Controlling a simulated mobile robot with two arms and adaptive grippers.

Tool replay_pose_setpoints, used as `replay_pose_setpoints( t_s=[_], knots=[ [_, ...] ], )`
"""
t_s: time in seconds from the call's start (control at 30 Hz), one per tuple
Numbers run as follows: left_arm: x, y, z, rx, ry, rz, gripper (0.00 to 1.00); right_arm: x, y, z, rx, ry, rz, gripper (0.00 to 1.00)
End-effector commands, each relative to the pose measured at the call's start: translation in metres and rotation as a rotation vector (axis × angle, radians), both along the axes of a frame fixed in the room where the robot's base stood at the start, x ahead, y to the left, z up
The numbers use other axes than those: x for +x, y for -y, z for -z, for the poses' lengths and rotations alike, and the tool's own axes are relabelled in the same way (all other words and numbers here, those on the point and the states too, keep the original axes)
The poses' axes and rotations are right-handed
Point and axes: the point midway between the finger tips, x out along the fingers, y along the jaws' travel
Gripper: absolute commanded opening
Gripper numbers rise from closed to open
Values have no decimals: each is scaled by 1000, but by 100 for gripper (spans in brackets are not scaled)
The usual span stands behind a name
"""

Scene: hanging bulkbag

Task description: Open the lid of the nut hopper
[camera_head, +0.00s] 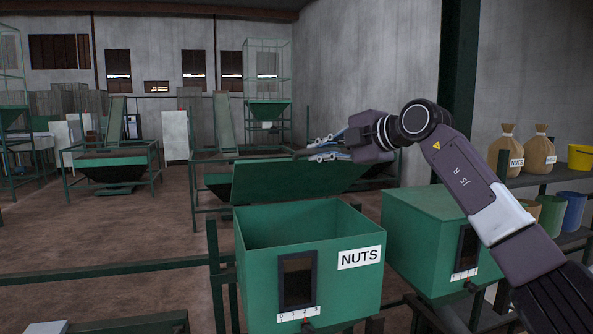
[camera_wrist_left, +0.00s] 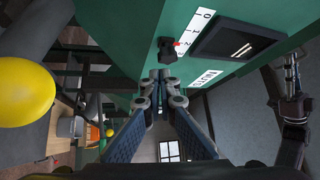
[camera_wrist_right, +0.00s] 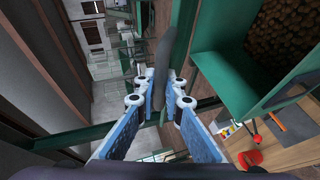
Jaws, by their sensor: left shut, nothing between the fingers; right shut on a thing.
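The green nut hopper (camera_head: 310,265) with its NUTS label stands in the front middle of the head view. Its top is open, and its green lid (camera_head: 300,180) is tilted up behind the opening. My right gripper (camera_head: 318,148) is at the lid's upper edge.
A second green hopper (camera_head: 430,240), closed on top, stands right beside the first. Shelves at right hold sacks (camera_head: 507,146), a yellow bucket (camera_head: 580,157) and other buckets. Green rails (camera_head: 110,270) run at left. Open floor lies at back left.

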Motion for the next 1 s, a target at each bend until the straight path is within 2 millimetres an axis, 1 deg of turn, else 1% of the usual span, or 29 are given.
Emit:
replay_pose_setpoints(
  t_s=[0.03,0.07,0.1,0.17,0.2,0.27,0.3,0.4,0.5,0.6,0.67,0.77,1.0],
  knots=[
    [9,-1,-51,16,94,-1,0,0,1,-2,2,3,1,0],
    [13,-3,-77,34,148,-6,0,0,0,-2,2,3,1,0],
    [17,-6,-111,65,219,-17,0,0,0,-2,2,3,1,0],
    [23,-15,-160,140,334,-56,0,0,0,-2,2,3,1,0],
    [25,-20,-189,197,408,-89,0,0,0,-2,2,3,1,0],
    [24,-27,-228,271,506,-135,0,0,1,-2,2,3,1,0],
    [23,-31,-251,314,562,-165,0,0,1,-2,2,3,2,0],
    [18,-39,-294,394,671,-229,0,0,1,-1,1,4,2,0],
    [14,-43,-320,442,735,-270,0,0,1,-1,1,3,2,0],
    [13,-44,-333,462,762,-289,0,0,1,-1,1,3,2,0],
    [16,-42,-338,465,768,-292,0,0,1,-1,1,3,2,0],
    [25,-36,-348,464,767,-292,0,0,1,-1,1,3,2,0],
    [57,-17,-383,462,766,-290,0,0,0,-1,1,3,2,0]
  ],
)
